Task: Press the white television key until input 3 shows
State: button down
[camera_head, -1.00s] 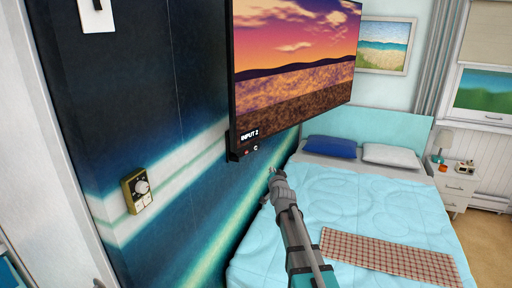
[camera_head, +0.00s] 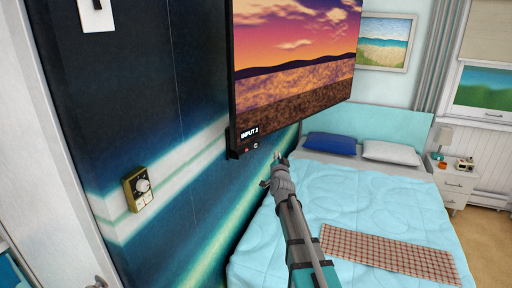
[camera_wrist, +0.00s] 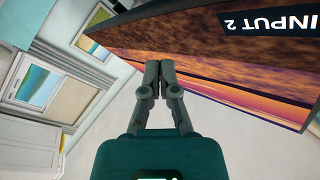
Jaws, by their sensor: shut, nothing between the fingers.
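The television (camera_head: 295,65) on the dark wall shows a sunset landscape with the label "INPUT 2" at its lower left. The label also shows upside down on the television in the wrist view (camera_wrist: 240,45). A small white key (camera_head: 255,145) sits under the screen's lower left corner, beside a small red one (camera_head: 247,150). My gripper (camera_head: 276,158) is shut and empty, just right of and slightly below the white key in the head view, apparently apart from it. In the wrist view my gripper's fingertips (camera_wrist: 158,70) are together near the screen's edge; the keys cannot be made out there.
A wall dial (camera_head: 138,188) and a white switch plate (camera_head: 97,14) are on the wall at the left. A bed with a blue quilt (camera_head: 375,212) lies below and right of my arm. A nightstand (camera_head: 453,187) with a lamp stands beyond it.

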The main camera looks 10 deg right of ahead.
aim_at(259, 143)
jog(key=w+a, duration=0.5)
jog(key=w, duration=0.1)
jog(key=shift+w, duration=0.35)
jog(key=shift+w+a, duration=0.1)
jog(key=shift+a, duration=0.1)
dwell(1.5)
jog(key=shift+w+a, duration=0.15)
jog(key=shift+w, duration=0.05)
jog(key=shift+w+a, duration=0.25)
jog(key=shift+w, duration=0.05)
dwell(1.0)
jog(key=shift+s+d, duration=0.15)
jog(key=shift+s, duration=0.05)
dwell(0.3)
jog(key=shift+s+d, duration=0.3)
jog(key=shift+s, duration=0.1)
dwell(0.4)
jog(key=shift+s+d, duration=0.8)
jog(key=shift+s, duration=0.2)
jog(key=shift+s+d, duration=0.8)
jog(key=shift+s, duration=0.2)
